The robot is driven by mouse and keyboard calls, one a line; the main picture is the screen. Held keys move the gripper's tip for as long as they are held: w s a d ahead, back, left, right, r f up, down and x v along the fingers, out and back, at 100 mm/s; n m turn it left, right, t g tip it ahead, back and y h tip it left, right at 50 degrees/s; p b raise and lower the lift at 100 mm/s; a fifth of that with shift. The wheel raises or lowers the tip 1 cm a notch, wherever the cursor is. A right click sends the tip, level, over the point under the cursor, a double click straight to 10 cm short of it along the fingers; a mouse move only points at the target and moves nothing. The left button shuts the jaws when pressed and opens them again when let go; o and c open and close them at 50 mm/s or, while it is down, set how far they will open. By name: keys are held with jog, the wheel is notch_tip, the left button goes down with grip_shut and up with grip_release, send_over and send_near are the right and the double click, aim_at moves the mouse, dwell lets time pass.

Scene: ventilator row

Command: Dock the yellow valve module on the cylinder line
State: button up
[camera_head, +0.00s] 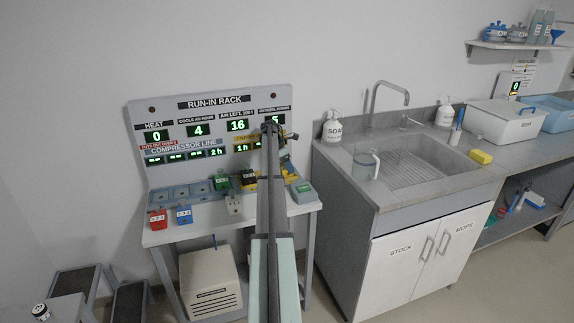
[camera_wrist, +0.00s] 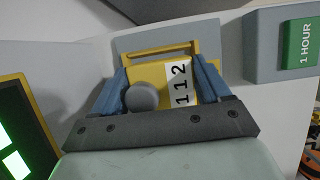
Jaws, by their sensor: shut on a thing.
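The yellow valve module (camera_wrist: 150,72), with a white label reading 112 and a grey round knob, is between the blue fingers of my gripper (camera_wrist: 162,85) in the wrist view. The gripper is shut on it. A grey plate (camera_wrist: 165,36) lies just beyond the module; I cannot tell whether they touch. In the head view my gripper (camera_head: 284,150) is at the right part of the run-in rack, and my arm hides much of the cylinder line.
A red module (camera_head: 158,219) and a blue module (camera_head: 184,214) stand on the rack table's front left. A green-topped "1 HOUR" block (camera_wrist: 300,43) is right of my gripper. A sink counter (camera_head: 395,205) stands farther right.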

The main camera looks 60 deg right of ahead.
jog(key=shift+f, duration=0.2)
jog(key=o, duration=1.3)
jog(key=shift+c, duration=0.2)
jog(key=v, duration=1.4)
